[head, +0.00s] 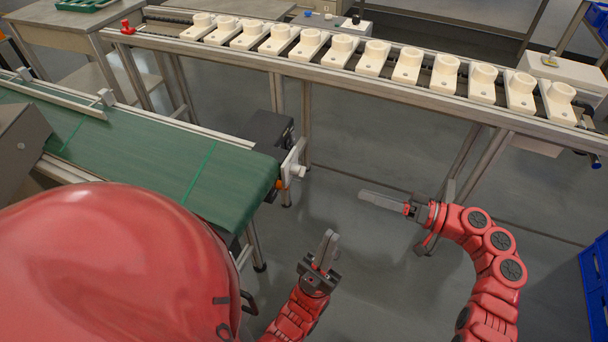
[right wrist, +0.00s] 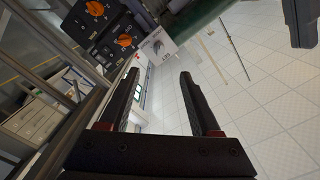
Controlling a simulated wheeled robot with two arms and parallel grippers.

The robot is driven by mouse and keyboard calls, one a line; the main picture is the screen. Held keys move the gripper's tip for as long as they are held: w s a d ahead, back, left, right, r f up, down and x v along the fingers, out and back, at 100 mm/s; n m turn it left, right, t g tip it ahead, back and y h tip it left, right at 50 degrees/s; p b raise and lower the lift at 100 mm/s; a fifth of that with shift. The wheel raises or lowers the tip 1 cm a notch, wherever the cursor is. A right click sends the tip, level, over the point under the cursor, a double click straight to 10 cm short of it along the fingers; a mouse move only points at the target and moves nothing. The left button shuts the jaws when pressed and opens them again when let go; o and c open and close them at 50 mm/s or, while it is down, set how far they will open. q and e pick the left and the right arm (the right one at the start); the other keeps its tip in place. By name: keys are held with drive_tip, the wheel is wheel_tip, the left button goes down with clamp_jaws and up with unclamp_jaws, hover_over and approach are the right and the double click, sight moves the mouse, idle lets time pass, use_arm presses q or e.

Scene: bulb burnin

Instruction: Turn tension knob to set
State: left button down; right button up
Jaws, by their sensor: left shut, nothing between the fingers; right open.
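A white knob (head: 299,171) sticks out from a white plate (head: 291,160) at the near right end of the green belt conveyor (head: 150,150). In the right wrist view the plate (right wrist: 150,62) carries a pale knob (right wrist: 158,46), beyond my fingertips. Its marking is too small to read. My right gripper (head: 366,197) is open and empty, to the right of the knob and apart from it; it also shows in the right wrist view (right wrist: 160,75). My left gripper (head: 328,238) is shut and empty, below and right of the knob.
A roller conveyor (head: 215,38) with a row of cream bulb-holder-like parts (head: 341,48) runs across the back. Two orange rotary switches (right wrist: 94,9) (right wrist: 125,41) sit on dark boxes. A blue crate (head: 597,290) stands at the right. Open floor lies between the conveyors.

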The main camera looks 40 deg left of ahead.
sight(304, 173)
drive_tip(key=b+x, duration=0.1)
drive_tip(key=x, duration=1.5)
drive_tip(key=shift+w+a, duration=0.1)
drive_tip(key=shift+a, duration=0.15)
clamp_jaws()
